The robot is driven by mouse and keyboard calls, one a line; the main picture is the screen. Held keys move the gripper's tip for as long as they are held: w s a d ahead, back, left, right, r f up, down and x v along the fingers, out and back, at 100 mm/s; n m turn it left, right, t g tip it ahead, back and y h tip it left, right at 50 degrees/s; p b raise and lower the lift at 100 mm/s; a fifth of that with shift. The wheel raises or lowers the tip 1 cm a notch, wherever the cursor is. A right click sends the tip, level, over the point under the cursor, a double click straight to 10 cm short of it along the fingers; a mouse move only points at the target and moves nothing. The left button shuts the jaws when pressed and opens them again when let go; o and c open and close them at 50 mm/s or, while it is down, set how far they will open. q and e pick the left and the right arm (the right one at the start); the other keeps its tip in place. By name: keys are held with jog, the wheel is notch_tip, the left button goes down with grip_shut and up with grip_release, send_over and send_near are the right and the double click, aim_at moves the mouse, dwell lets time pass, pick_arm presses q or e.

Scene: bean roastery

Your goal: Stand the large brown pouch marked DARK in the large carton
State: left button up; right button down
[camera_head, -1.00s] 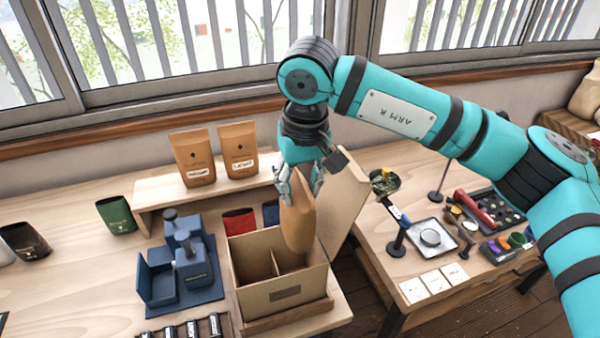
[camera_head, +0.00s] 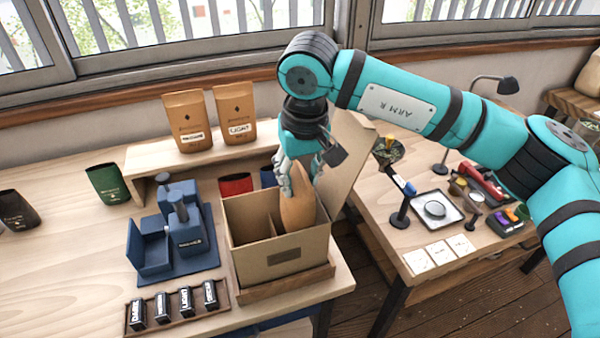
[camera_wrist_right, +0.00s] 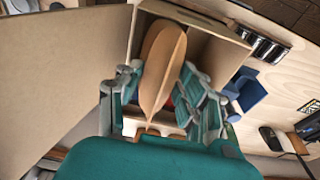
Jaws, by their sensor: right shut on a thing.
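The large brown pouch (camera_head: 297,210) is upright in the right part of the large carton (camera_head: 277,264), its lower part hidden behind the carton's front wall. My right gripper (camera_head: 300,182) is shut on the pouch's top, above the carton. In the right wrist view the pouch (camera_wrist_right: 162,68) shows between the fingers (camera_wrist_right: 160,100), inside the carton's walls (camera_wrist_right: 207,55). The pouch's marking does not show. Whether its base touches the carton floor is hidden. The left gripper is not in view.
Two brown pouches, one marked LIGHT (camera_head: 236,115), stand on a raised wooden shelf (camera_head: 155,190). A blue sealer-like device (camera_head: 180,240) is left of the carton. A rack of labelled stamps (camera_head: 175,312) is in front. The carton's raised flap (camera_head: 345,165) stands close right of the gripper.

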notch_tip(320, 180, down, 2)
jog(key=shift+f+b, duration=0.15)
jog(key=shift+b, duration=0.55)
notch_tip(320, 180, down, 6)
jog(key=b, duration=0.5)
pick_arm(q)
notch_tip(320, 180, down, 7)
pick_arm(e)
jog(key=shift+c, duration=2.2)
grip_release()
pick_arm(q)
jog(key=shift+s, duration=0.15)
pick_arm(e)
jog(key=shift+r+p, duration=1.85)
jog(key=shift+r, duration=1.8)
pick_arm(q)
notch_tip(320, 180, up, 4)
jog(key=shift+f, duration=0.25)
